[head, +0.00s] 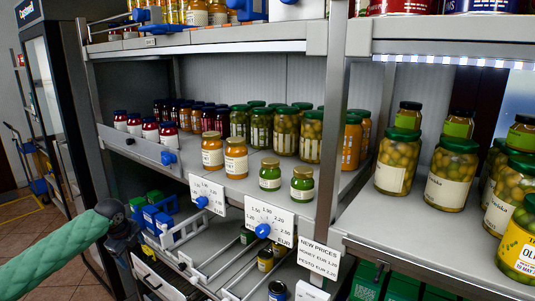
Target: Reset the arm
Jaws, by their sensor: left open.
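My left arm comes in from the left edge in a green sleeve. Its dark gripper (123,240) hangs at the lower left, in front of the lower shelf's left end. I see nothing held in it, though the fingers show small and dark. My right gripper is out of view.
The middle shelf holds several jars, with two orange-filled jars (236,158) and two small green jars (271,174) near its front. Large olive jars (452,173) stand at right. Floor (35,235) shows at far left.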

